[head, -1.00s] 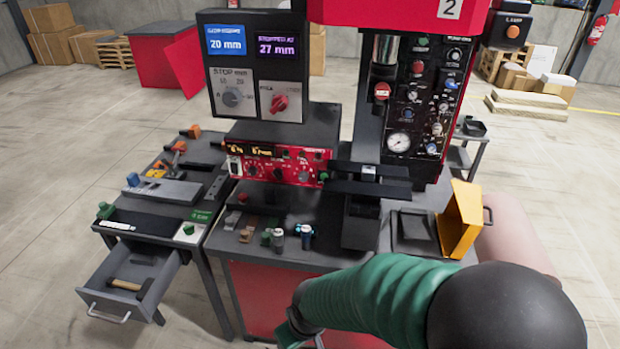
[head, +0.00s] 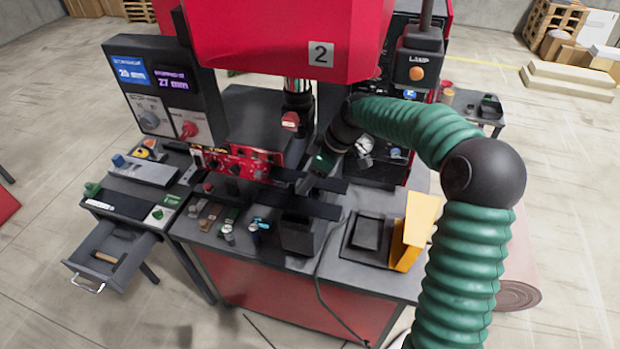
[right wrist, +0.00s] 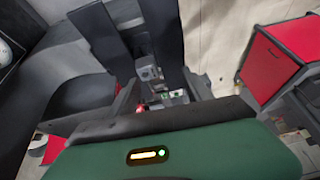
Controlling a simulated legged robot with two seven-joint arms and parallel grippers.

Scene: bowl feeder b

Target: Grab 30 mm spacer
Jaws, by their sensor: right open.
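No part can be told for certain as the 30 mm spacer. Several small blocks (head: 208,214) in brown, grey and green lie in a row on the machine's front table in the head view, with two small upright cylinders, one grey (head: 228,233) and one dark with blue (head: 254,231), to their right. My right gripper (head: 307,183) is above the table near the dark bars, behind and to the right of these parts. In the right wrist view its two dark fingers (right wrist: 132,14) are apart with nothing seen held between them. My left gripper is not in view.
Dark bars (head: 300,204) cross above the table. The red machine head (head: 290,40) overhangs. A side bench with an open drawer (head: 110,258) stands left.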

